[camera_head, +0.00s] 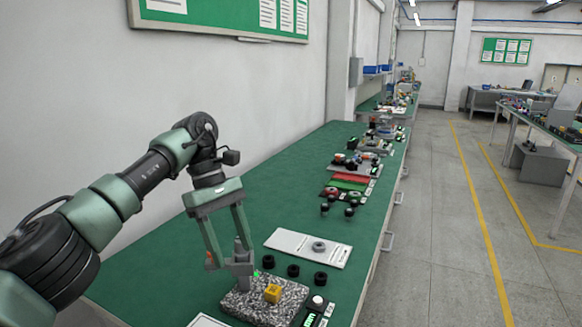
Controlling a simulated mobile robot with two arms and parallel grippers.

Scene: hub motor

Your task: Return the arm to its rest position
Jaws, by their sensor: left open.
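My left arm (118,198) reaches in from the left over the green workbench (330,160). Its gripper (229,254) points down with two green fingers spread open. The fingers are beside or around a grey upright fixture (240,272); I cannot tell whether they touch it. The fixture stands at the back left edge of a speckled stone plate (262,306). A yellow block (273,293) sits on the plate, right of the gripper. Nothing clear is held between the fingers. My right gripper is not in view.
Several black rings (293,270) lie behind the plate. Red and green trays (349,182) and other parts crowd the bench's right side. The bench's left strip by the wall is clear.

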